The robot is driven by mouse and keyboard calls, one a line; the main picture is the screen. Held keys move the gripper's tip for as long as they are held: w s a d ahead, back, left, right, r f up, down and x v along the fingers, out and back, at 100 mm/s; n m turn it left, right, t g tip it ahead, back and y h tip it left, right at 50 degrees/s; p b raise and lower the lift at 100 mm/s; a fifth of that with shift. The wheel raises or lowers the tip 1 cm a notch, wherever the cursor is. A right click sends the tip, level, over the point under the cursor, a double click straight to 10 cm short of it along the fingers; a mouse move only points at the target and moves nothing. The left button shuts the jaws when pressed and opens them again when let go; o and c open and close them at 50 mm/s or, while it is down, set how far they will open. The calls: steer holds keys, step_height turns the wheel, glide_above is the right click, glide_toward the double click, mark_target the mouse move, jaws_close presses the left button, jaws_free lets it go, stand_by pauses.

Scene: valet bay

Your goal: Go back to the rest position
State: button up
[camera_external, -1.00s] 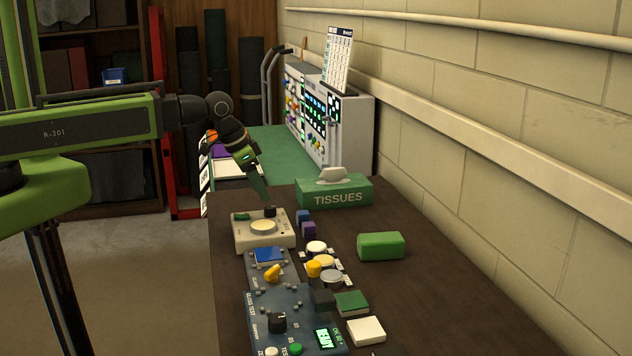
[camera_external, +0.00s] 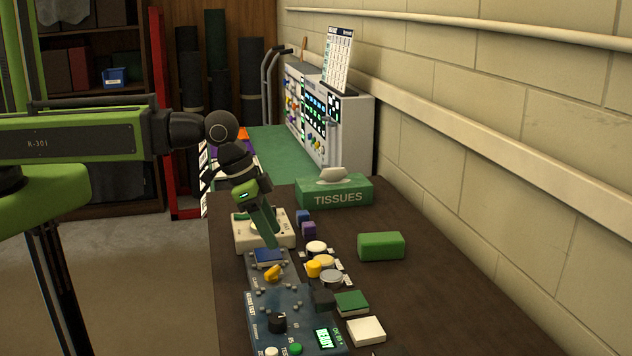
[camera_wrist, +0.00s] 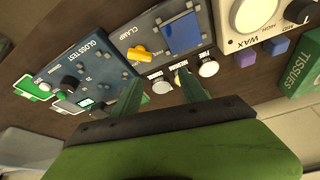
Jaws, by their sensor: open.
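My gripper (camera_external: 268,238) hangs over the bench, pointing down in front of the cream wax dial box (camera_external: 240,236). In the wrist view my gripper (camera_wrist: 161,92) has its two green fingers apart, with nothing held between them. The round-topped pieces, two white and one tan, show just beyond the fingertips. The wax dial box (camera_wrist: 233,40) is at upper right there. From outside, the arm hides part of that box.
The clamp panel (camera_external: 287,271) with a yellow knob and the blue gloss test panel (camera_external: 262,302) lie along the bench's left side. A green tissue box (camera_external: 350,192), a green block (camera_external: 381,246) and a white block (camera_external: 366,332) stand to the right. Bare bench lies near the wall.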

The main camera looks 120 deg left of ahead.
steer(key=w+d+m, duration=0.1)
steer(key=w+d, duration=0.1)
steer(key=d, duration=0.3)
steer(key=w+d+f+m+b, duration=0.1)
steer(key=w+d, duration=0.1)
steer(key=d, duration=0.3)
steer(key=w+d+f+m+h, duration=0.1)
steer(key=w+d, duration=0.1)
steer(key=d, duration=0.3)
steer(key=shift+f, duration=0.15)
steer(key=shift+m+g+h, duration=0.3)
steer(key=shift+m, duration=0.4)
steer(key=d, duration=0.5)
steer(key=d+f+b, duration=0.1)
steer(key=d, duration=0.1)
steer(key=shift+w+d, duration=0.35)
steer(key=shift+w, duration=0.05)
steer(key=s+d+f+m+g, duration=0.1)
steer(key=s+d, duration=0.1)
steer(key=d, duration=0.4)
steer(key=s+d+g, duration=0.2)
steer(key=s+d, duration=0.1)
steer(key=d, duration=0.3)
steer(key=shift+s+d+f+m+h+b, duration=0.2)
steer(key=shift+s+f+m+h+b, duration=0.1)
steer(key=shift+f+m+b, duration=0.1)
